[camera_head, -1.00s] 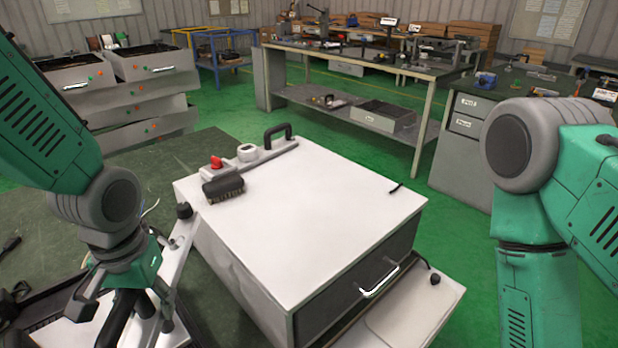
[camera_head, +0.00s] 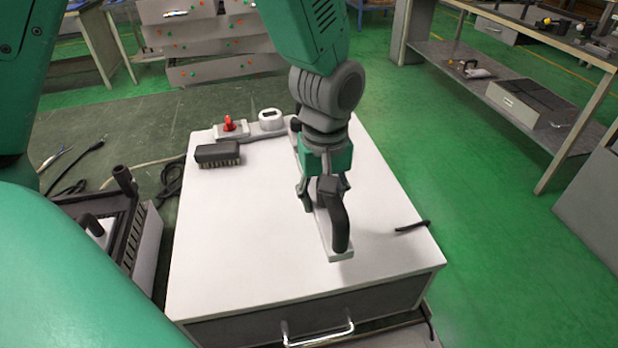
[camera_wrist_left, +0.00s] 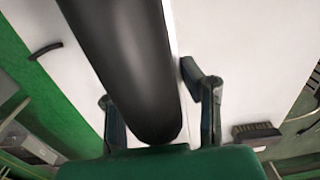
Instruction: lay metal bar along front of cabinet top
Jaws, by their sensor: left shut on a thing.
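The metal bar (camera_head: 342,254) is pale, with a thick black handle (camera_head: 335,215) on it. My left gripper (camera_head: 324,195) is shut on this handle. It is over the right middle of the white cabinet top (camera_head: 235,235). The bar points toward the cabinet's front edge, its near end short of that edge. I cannot tell whether it touches the top. In the left wrist view the black handle (camera_wrist_left: 125,60) runs between the fingers and hides much of the bar. My right gripper is not in view.
A black brush (camera_head: 217,154), a red switch (camera_head: 228,124) and a white round part (camera_head: 270,119) are at the back left of the top. A short black piece (camera_head: 412,226) lies near the right edge. The front strip of the top is clear above a drawer handle (camera_head: 318,335).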

